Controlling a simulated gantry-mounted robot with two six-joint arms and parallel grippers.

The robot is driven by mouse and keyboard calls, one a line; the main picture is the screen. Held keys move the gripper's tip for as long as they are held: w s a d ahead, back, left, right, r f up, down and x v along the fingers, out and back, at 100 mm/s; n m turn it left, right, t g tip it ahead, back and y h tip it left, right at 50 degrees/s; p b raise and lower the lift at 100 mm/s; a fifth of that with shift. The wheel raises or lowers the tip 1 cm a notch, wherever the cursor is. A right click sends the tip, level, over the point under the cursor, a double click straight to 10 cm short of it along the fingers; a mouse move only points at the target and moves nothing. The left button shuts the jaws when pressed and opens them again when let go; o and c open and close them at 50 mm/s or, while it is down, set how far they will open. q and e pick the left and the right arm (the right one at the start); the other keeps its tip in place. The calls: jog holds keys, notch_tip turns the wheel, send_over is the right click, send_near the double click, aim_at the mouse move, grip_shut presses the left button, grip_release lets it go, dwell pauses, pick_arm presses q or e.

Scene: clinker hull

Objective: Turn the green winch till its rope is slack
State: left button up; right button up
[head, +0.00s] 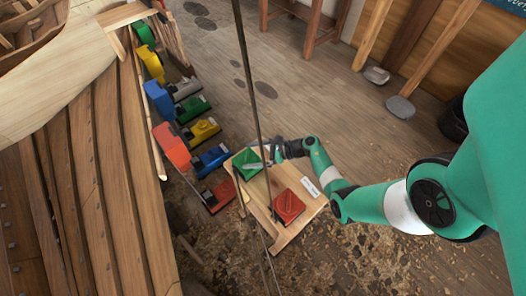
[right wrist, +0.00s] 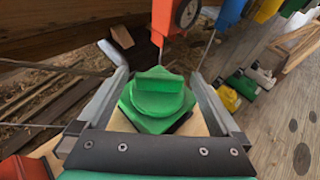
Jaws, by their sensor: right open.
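The green winch (head: 247,163) sits on a small wooden bench (head: 284,236), towards its far left corner. In the right wrist view the green winch (right wrist: 157,97) has a round top with a raised bar handle across it. My right gripper (head: 272,153) is at the winch's right side in the head view. In the right wrist view its two fingers (right wrist: 158,76) are apart, one on each side of the winch top; I cannot tell whether they touch it. A thin dark line (head: 249,75), perhaps a rope, runs down past the winch. My left gripper is not in view.
A red winch (head: 288,206) and a white label (head: 309,187) are on the same bench. Coloured clamp-like blocks, such as a blue one (head: 211,158), line the wooden hull (head: 90,190) at left. Shavings (head: 370,255) litter the floor. Open floor lies beyond the bench.

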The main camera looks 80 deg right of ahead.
jog(key=p+v, duration=0.1)
jog(key=v, duration=0.8)
jog(key=shift+s+r, duration=0.15)
jog(key=shift+s, duration=0.1)
